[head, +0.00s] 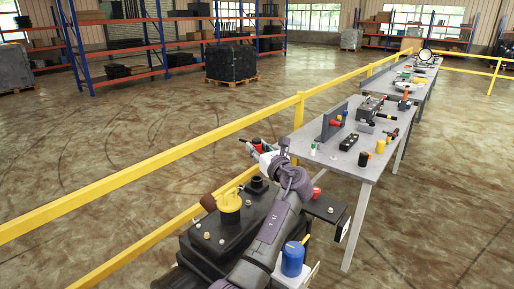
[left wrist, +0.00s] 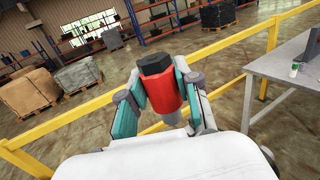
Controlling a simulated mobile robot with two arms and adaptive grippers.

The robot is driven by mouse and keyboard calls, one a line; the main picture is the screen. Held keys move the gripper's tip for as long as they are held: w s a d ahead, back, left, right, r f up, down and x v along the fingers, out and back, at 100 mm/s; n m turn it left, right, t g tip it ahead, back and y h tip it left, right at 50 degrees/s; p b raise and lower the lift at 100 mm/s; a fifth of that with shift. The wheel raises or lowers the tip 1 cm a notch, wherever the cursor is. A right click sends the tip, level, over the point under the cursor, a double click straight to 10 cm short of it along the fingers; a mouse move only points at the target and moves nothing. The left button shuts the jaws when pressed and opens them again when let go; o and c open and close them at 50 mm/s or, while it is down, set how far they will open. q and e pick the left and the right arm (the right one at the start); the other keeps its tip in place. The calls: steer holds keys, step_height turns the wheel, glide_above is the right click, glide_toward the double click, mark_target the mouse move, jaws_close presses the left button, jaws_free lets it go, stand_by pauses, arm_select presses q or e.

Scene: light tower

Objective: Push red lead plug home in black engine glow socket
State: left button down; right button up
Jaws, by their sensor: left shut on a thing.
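In the left wrist view my left gripper (left wrist: 159,80) is shut on the red lead plug (left wrist: 160,92), one teal-sided finger on each side. The plug has a red body and a black faceted end that points up and away from the wrist. A grey part shows at its near end. The plug is in the air, well apart from the bench. I cannot tell which dark part on the bench is the black engine glow socket. My right gripper is not in view.
Shelves and pallets stand far off beyond open floor.

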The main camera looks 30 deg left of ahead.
mark_target(257, 161)
arm_select(q)
steer(key=shift+w+a+f+p, duration=0.1)
steer(key=shift+a+f+p, duration=0.05)
steer(key=shift+a+p, duration=0.15)
steer(key=shift+d+f+t+b, duration=0.15)
steer(key=shift+f+b, duration=0.15)
steer(key=shift+f, duration=0.2)
steer(key=shift+d+f+t+b, duration=0.15)
steer(key=shift+f+b, duration=0.1)
steer(key=shift+f, duration=0.25)
steer(key=shift+a+f+b, duration=0.1)
steer(key=shift+f+b, duration=0.55)
steer(key=shift+f, duration=0.75)
steer(key=shift+r, duration=0.15)
steer(key=shift+p, duration=0.85)
steer(key=shift+f+b, duration=0.95)
steer(key=shift+f, duration=0.8)
steer(key=c, duration=0.7)
jaws_free()
steer(key=shift+c, duration=0.2)
